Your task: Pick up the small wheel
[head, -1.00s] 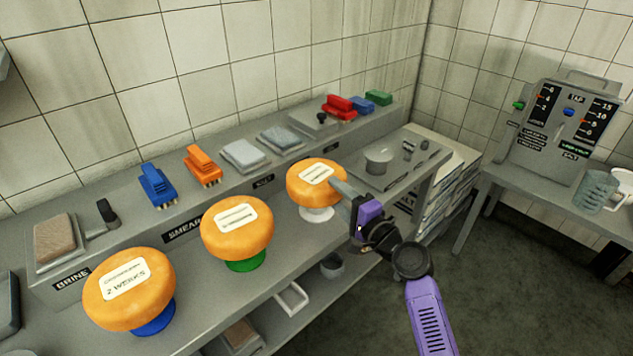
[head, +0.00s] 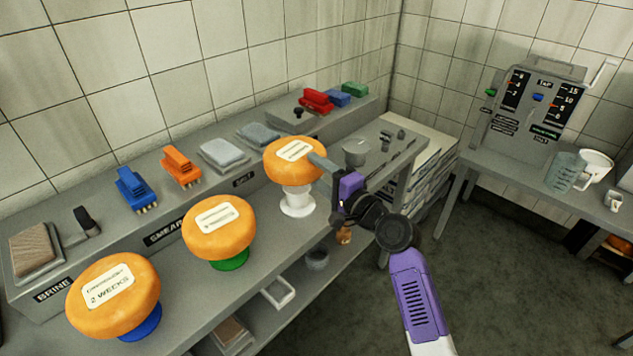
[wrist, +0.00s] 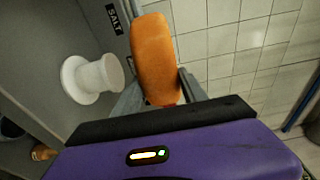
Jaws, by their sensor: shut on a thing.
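The small wheel (head: 291,159) is an orange cheese wheel with a white label on top. My gripper (head: 318,170) is shut on it from the right side. The wheel is held just above a white pedestal (head: 297,202), with a gap under it. In the wrist view the small wheel (wrist: 155,58) sits between the two grey fingers, and the white pedestal (wrist: 92,78) stands bare beside it. Two larger orange wheels rest on stands: the middle wheel (head: 218,228) on a green one, the front-left wheel (head: 113,297) on a blue one.
A raised back shelf holds a blue brush (head: 135,188), an orange brush (head: 181,167), pads and a red brush (head: 316,101). A grey cup (head: 356,152) stands on the bench behind my gripper. A dial machine (head: 535,110) stands on a table at right. Open floor lies between.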

